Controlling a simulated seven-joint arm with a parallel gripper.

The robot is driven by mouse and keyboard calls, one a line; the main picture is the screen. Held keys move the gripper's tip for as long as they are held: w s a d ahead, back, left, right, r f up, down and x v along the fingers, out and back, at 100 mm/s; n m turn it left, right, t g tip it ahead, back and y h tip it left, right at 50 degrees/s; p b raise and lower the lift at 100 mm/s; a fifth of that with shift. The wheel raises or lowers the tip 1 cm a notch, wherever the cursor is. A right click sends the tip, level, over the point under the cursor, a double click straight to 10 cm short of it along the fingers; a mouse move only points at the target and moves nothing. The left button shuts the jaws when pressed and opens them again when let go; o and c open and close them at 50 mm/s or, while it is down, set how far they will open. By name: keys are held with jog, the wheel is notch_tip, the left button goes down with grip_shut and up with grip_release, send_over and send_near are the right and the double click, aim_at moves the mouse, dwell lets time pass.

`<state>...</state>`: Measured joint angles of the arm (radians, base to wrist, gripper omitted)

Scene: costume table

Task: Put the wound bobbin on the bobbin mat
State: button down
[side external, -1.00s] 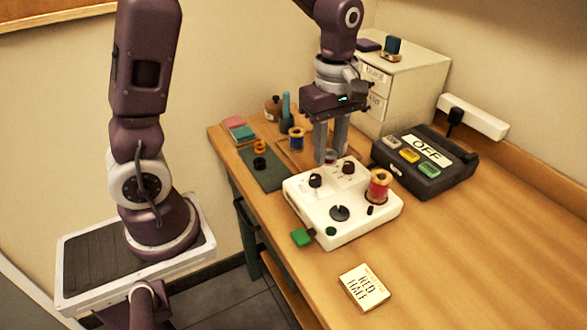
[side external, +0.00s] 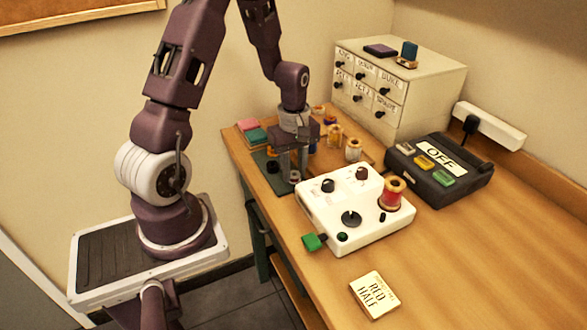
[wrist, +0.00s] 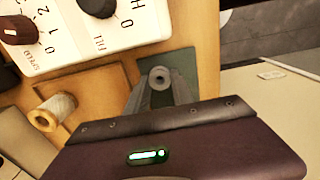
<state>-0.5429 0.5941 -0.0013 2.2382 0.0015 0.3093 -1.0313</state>
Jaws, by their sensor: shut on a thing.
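My gripper (side external: 294,168) points down with its fingers shut on a small bobbin (side external: 294,178). The bobbin shows pale with a hint of red in the side view. In the wrist view it is a grey ring (wrist: 160,77) between the fingertips. The dark green bobbin mat (side external: 262,158) lies at the left of the table, partly hidden by my gripper. In the wrist view the mat (wrist: 182,62) shows behind the bobbin. I cannot tell whether the bobbin touches it.
The white winder (side external: 350,222) with a red spool (side external: 391,194) stands right of my gripper. Pale spools (side external: 353,149) stand on a wooden tray behind. A black switch box (side external: 438,170) is farther right. A RED HALF card (side external: 374,295) lies in front.

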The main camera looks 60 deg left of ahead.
jog(key=shift+f, duration=0.15)
jog(key=c, duration=1.1)
grip_release()
jog(key=s+d+r+m+t, duration=0.1)
jog(key=d+r+m, duration=0.15)
jog(key=r, duration=0.65)
jog(key=s+d+r+m, duration=0.1)
jog(key=d+r+m, duration=0.15)
jog(key=r, duration=0.65)
jog(key=s+d+r+m+t, duration=0.1)
jog(key=s+d+r+m, duration=0.1)
jog(key=s+d+m, duration=0.2)
jog(key=s+d+r+m+t, duration=0.2)
jog(key=s+d+m, duration=0.1)
jog(key=s+m, duration=0.1)
jog(key=s+d+r+m+t, duration=0.1)
jog(key=s+d+m, duration=0.3)
jog(key=m, duration=0.1)
jog(key=shift+s+d+r+t, duration=0.2)
jog(key=shift+d+r+t, duration=0.1)
jog(key=shift+d+r, duration=0.1)
